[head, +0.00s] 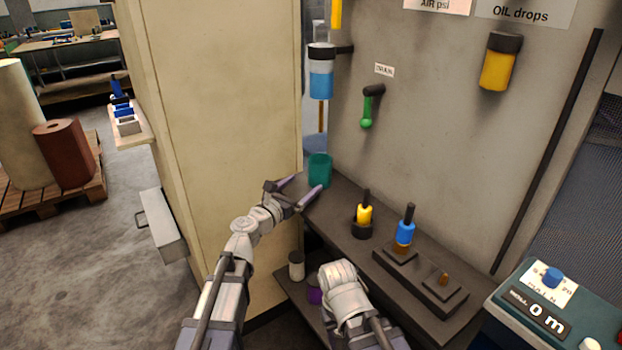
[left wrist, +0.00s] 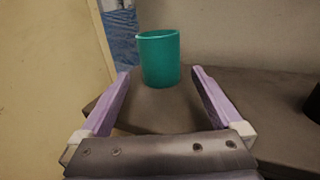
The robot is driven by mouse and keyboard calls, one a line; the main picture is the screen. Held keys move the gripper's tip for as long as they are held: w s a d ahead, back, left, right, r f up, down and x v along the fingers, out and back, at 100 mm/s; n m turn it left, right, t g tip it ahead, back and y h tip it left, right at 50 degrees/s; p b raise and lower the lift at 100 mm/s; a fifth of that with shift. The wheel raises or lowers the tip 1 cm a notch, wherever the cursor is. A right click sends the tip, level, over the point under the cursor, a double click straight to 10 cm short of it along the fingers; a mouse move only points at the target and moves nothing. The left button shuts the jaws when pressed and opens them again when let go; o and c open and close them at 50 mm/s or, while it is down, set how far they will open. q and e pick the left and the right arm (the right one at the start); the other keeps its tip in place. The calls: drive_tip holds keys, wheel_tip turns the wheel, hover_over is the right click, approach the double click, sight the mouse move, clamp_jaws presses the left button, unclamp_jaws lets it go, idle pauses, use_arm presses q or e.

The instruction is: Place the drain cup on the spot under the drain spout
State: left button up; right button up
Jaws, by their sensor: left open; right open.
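The teal drain cup (head: 320,170) stands upright at the far left end of the dark shelf. It also shows in the left wrist view (left wrist: 159,60), just beyond my fingertips. My left gripper (head: 304,189) is open and empty, its fingers pointing at the cup from the near side; the left wrist view shows a finger (left wrist: 202,75) on each side of the gap.
A green-handled valve (head: 367,110) juts from the panel. A tall beige cabinet (head: 220,90) stands close on the left.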

use_arm(q)
drive_tip(key=shift+v, duration=1.1)
idle(0.5)
